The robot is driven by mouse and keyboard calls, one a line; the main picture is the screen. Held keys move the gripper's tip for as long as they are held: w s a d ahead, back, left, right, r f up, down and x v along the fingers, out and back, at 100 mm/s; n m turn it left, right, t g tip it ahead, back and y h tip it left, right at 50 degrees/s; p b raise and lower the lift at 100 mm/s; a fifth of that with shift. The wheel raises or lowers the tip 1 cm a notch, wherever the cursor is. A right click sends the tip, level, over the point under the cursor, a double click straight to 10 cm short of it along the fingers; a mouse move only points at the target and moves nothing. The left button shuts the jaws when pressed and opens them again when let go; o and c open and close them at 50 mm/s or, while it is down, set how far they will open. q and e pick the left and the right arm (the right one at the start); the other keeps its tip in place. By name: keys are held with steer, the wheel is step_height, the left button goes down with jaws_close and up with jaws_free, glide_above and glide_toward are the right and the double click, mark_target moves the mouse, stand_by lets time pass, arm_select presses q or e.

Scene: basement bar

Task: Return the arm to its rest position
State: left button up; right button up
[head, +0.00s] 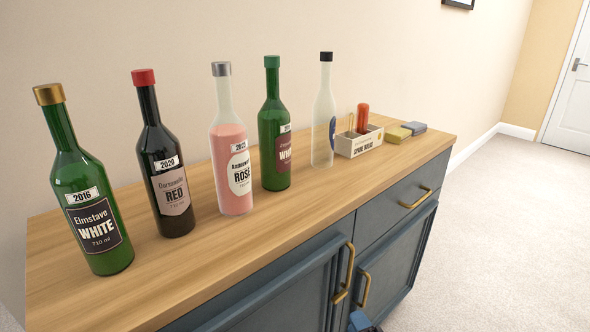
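Only a small blue and dark part of my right gripper (362,321) shows, at the bottom edge of the head view. It is low in front of the blue cabinet (290,285), below the brass door handles. Most of it is cut off by the frame, so I cannot tell whether it is open or shut, or whether it holds anything. My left gripper is not in view.
On the wooden top (160,285) stand a green white-wine bottle (88,180), a dark red-wine bottle (166,165), a rosé bottle (230,150), another green bottle (273,130) and a clear bottle (323,115). A small box (358,145) stands behind. Carpet (480,230) at right is clear.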

arm_select(q)
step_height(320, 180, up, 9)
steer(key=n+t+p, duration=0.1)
steer(key=p, duration=1)
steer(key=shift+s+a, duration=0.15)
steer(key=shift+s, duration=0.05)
arm_select(e)
steer(key=s+d+r+n+g+h, duration=0.1)
steer(key=s+n, duration=0.4)
steer(key=s, duration=0.7)
steer(key=s+d+r+n+g+h, duration=0.2)
steer(key=s+d+r+n, duration=0.3)
steer(key=s, duration=0.7)
steer(key=s+d+r+n+g+h, duration=0.2)
steer(key=s+d+r+n+g, duration=0.1)
steer(key=s, duration=0.9)
steer(key=r+n, duration=0.1)
steer(key=n, duration=0.1)
steer(key=shift+d+n, duration=0.3)
steer(key=shift+n, duration=0.1)
